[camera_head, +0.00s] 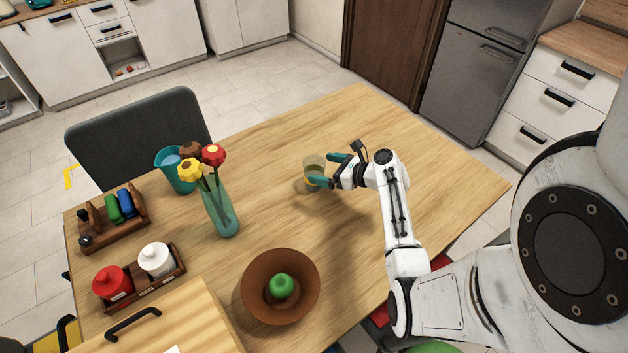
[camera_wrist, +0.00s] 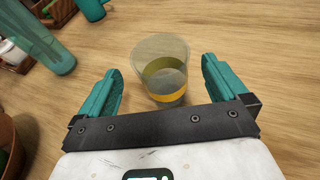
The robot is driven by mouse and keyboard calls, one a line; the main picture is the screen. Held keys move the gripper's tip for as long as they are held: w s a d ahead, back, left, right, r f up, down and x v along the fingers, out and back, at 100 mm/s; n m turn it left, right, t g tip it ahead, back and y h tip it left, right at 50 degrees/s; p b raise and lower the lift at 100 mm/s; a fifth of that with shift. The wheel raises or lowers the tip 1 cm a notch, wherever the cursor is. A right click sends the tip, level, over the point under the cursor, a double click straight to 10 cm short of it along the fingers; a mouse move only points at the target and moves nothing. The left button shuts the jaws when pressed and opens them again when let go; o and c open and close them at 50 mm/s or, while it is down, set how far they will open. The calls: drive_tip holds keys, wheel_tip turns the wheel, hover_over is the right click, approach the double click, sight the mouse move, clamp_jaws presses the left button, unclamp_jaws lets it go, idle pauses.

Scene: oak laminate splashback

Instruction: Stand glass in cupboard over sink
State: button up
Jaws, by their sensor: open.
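A clear glass (camera_head: 313,168) with a yellow band stands upright on the wooden table (camera_head: 360,115). It also shows in the wrist view (camera_wrist: 163,72), between and a little ahead of the fingers. My gripper (camera_head: 327,170) is open, with a teal finger on each side of the glass. In the wrist view my gripper (camera_wrist: 160,90) shows a gap between each finger and the glass. The cupboard over the sink is not recognizable in either view.
A vase with flowers (camera_head: 222,212), a teal cup (camera_head: 176,172) and a brown bowl (camera_head: 262,312) with a green fruit stand left of the glass. Racks with jars (camera_head: 140,282) sit farther left. A dark chair (camera_head: 135,140) is behind the table. The table's right side is clear.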

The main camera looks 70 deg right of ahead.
sight(306, 165)
drive_tip(key=b+x, duration=0.2)
drive_tip(key=x, duration=0.1)
drive_tip(key=shift+w+d+f+b, duration=0.15)
drive_tip(key=shift+f+b, duration=0.05)
drive_tip(key=shift+b, duration=0.1)
drive_tip(key=shift+w+d+b, duration=0.1)
drive_tip(key=shift+w+b, duration=0.25)
drive_tip(key=shift+w, duration=0.25)
drive_tip(key=shift+c, duration=0.5)
drive_tip(key=c, duration=1.6)
drive_tip(key=shift+r, duration=0.1)
drive_tip(key=shift+r, duration=0.1)
